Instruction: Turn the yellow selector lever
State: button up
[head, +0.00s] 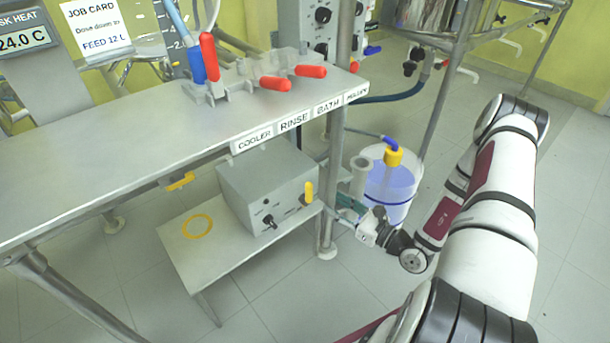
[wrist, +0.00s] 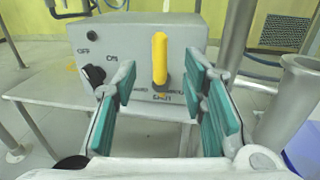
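The yellow selector lever (head: 309,192) stands upright on the front of a grey control box (head: 245,180). In the wrist view the lever (wrist: 160,58) points up, with partly hidden labels below it. My gripper (wrist: 165,100) is open, its teal pads either side of the lever in the picture, with the lever nearer the right pads. I see no clear contact. In the head view my gripper (head: 347,213) is at the right of the box, partly hidden by its own wrist. A black knob (wrist: 95,75) with OFF and ON marks is left of the lever.
The box sits on a low shelf (head: 185,262) under a metal bench (head: 100,170) with red-handled valves (head: 276,84). A bench post (head: 326,230), a grey cylinder (head: 360,172) and a bottle of blue liquid (head: 393,185) stand close to my gripper.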

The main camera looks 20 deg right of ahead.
jog(key=s+a+r+n+g+y, duration=0.3)
jog(key=a+r+n+g, duration=0.3)
jog(key=r+n, duration=0.2)
jog(key=s+a+r+n+g+y, duration=0.2)
jog(key=a+r+n+g, duration=0.4)
jog(key=r+n, duration=0.3)
jog(key=shift+s+a+r+g+y, duration=0.45)
jog(key=shift+r+g, duration=0.35)
jog(key=shift+r, duration=0.7)
jog(key=shift+r, duration=0.1)
